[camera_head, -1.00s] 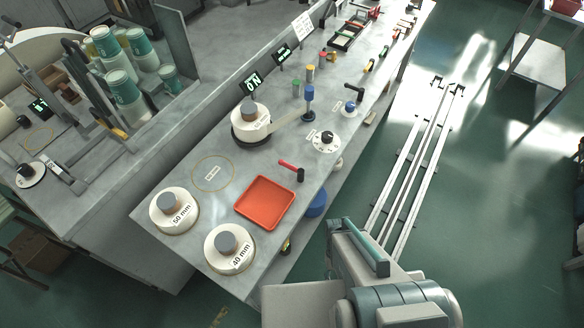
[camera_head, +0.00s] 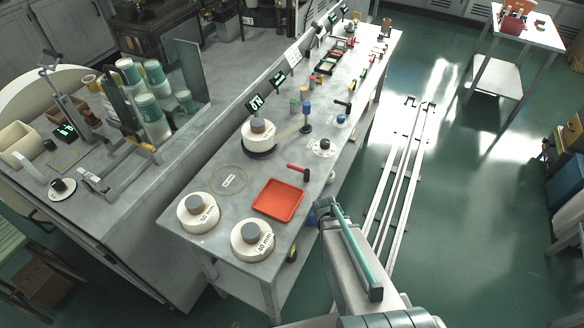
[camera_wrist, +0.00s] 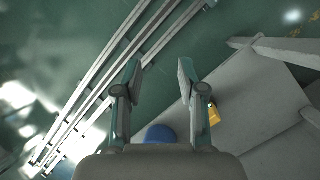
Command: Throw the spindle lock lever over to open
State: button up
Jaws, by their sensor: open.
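My gripper (camera_wrist: 159,72) is open and empty in the wrist view, its two fingers apart over the green floor beside the bench. In the head view my arm reaches up along the bench's right side, and I cannot make out the fingers there. A black-handled lever (camera_head: 342,103) stands at the bench's right edge; I cannot tell for sure that it is the spindle lock lever, or which way it is thrown. The spindle carries a white mould (camera_head: 258,135), with a beige arm (camera_head: 288,131) reaching to a blue-topped post (camera_head: 307,110). My gripper is well apart from these.
A red tray (camera_head: 278,200), a red-handled hammer (camera_head: 299,172), a 50 mm mould (camera_head: 199,213) and a 40 mm mould (camera_head: 252,241) lie on the bench's near part. A black-knobbed dial (camera_head: 324,147) sits near the bench's right edge. Floor rails (camera_head: 400,170) run to the right.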

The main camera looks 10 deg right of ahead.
jog(key=w+d+r+t+p, duration=0.1)
jog(key=w+d+r, duration=0.4)
jog(key=w+r, duration=0.8)
jog(key=w+a+r+n+b, duration=0.1)
jog(key=w+a+r, duration=0.1)
jog(key=r, duration=0.3)
jog(key=w+a+r+n+y+b, duration=0.1)
jog(key=w+a+r+n, duration=0.1)
jog(key=w+r, duration=0.3)
jog(key=w+a+r+n+t+y+b, duration=0.1)
jog(key=w+a+r+n, duration=0.1)
jog(key=r, duration=0.3)
jog(key=shift+w+a, duration=0.4)
jog(key=shift+w, duration=0.4)
jog(key=w+a+r+n+y+b, duration=0.2)
jog(key=a+r+n, duration=0.2)
jog(key=a+r, duration=0.3)
jog(key=x, duration=0.3)
jog(key=p+x, duration=0.1)
jog(key=x, duration=0.2)
jog(key=d+p+x, duration=0.1)
jog(key=x, duration=0.2)
jog(key=shift+s+f, duration=0.25)
jog(key=shift+f, duration=0.15)
jog(key=shift+c, duration=0.2)
grip_shut()
